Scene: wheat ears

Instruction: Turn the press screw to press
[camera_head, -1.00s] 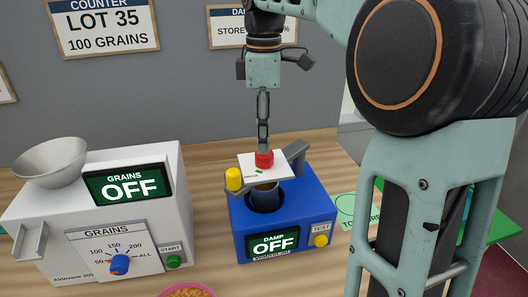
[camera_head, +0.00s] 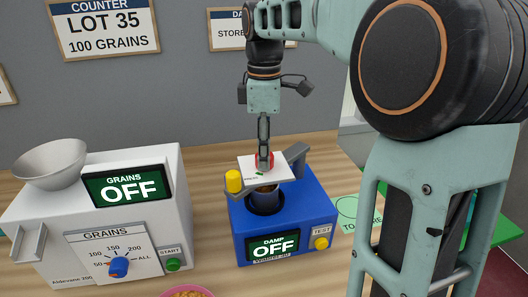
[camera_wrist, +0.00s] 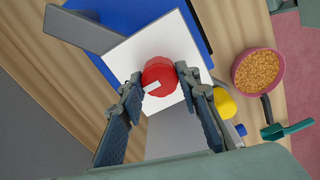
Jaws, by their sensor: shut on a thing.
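The press screw's red knob (camera_head: 257,158) stands on a white plate (camera_head: 247,164) above the blue damp meter (camera_head: 310,203). In the wrist view the red knob (camera_wrist: 158,68) has a pale mark on its side. My gripper (camera_head: 264,160) points down from above, with its fingers shut on the knob from two sides. It also shows in the wrist view (camera_wrist: 160,78).
A white grain counter (camera_head: 165,215) with a grey funnel bowl (camera_head: 50,165) stands at left; its screen reads GRAINS OFF. A yellow knob (camera_head: 234,181) and a grey bracket (camera_head: 297,157) flank the plate. A pink bowl of grain (camera_wrist: 258,75) and a green scoop (camera_wrist: 288,129) lie nearby.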

